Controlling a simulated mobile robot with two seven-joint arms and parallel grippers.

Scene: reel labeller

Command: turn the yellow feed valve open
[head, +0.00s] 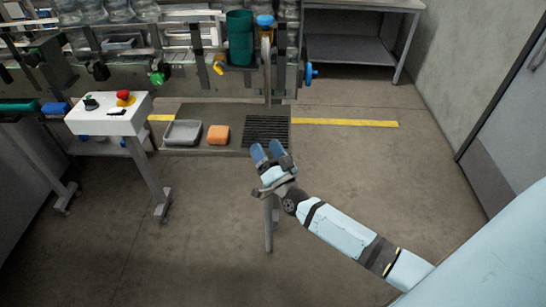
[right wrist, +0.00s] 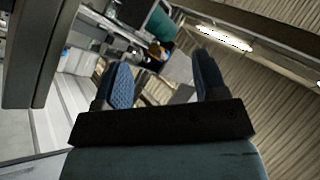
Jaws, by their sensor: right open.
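The yellow valve handle (head: 218,68) is a small lever on the front of the labelling machine, just left of the dark green container. It points down and slightly right. My right gripper (head: 267,149) is in front of the machine, nearer to me and to the right of the handle, well apart from it. Its blue fingers are spread and empty. In the right wrist view the open fingers (right wrist: 163,68) frame part of the room, and I cannot pick out the handle for certain. My left gripper is not in view.
The green container (head: 239,38) and a blue knob (head: 310,74) flank the valve area. A control box (head: 111,113) with a red button stands left. A grey tray (head: 182,133), an orange block (head: 218,135) and a black grate (head: 266,131) lie low before the machine. Floor nearer is clear.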

